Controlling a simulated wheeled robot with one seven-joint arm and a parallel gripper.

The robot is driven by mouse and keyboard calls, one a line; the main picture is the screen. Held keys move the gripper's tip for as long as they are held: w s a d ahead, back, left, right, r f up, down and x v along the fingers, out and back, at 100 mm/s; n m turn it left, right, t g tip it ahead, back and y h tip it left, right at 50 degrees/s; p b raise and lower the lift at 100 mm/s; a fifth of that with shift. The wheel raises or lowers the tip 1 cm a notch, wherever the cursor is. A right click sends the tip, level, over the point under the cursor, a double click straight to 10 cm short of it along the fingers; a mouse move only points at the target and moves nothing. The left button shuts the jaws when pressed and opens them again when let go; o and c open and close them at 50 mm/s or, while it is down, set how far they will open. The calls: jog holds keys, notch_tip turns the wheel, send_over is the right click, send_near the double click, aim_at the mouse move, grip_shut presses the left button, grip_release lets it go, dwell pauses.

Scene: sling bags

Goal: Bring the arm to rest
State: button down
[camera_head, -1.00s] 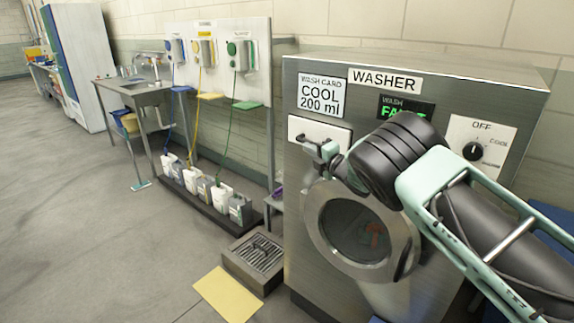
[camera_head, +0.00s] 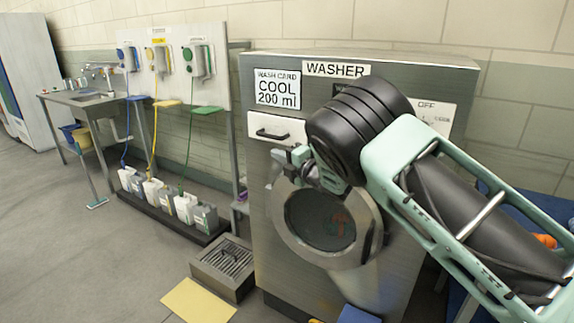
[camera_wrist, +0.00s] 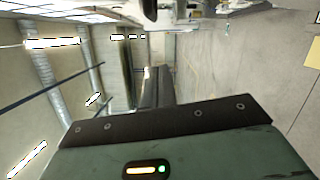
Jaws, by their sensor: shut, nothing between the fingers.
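My gripper (camera_head: 297,163) is seen small in the head view, in front of the washer, between its drawer and its round door. It points left and holds nothing. In the wrist view its dark fingers (camera_wrist: 155,80) are together, with no object between them. My arm crosses the right half of the head view and hides part of the washer's display and dial. I cannot tell the exact gap between my gripper and the washer front.
The washer (camera_head: 268,215) has a closed white drawer (camera_head: 285,132) and a round door (camera_head: 328,222). A floor drain box (camera_head: 225,265) and a yellow mat (camera_head: 198,302) lie to its left. Several jugs (camera_head: 185,207) stand under wall dispensers.

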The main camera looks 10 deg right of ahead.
jog(key=s+d+m+g+h, duration=0.2)
jog(key=s+m+g, duration=0.3)
jog(key=s, duration=1.2)
jog(key=s+d+m+g+h, duration=0.2)
jog(key=s+m, duration=0.6)
jog(key=s, duration=1)
jog(key=s+d+m+g+h, duration=0.3)
jog(key=s+m+g+h, duration=0.3)
jog(key=s, duration=1.2)
jog(key=shift+s+f+m+g+h, duration=0.25)
jog(key=shift+m+g+h, duration=0.15)
jog(key=shift+m+g, duration=0.3)
jog(key=shift+d, duration=0.1)
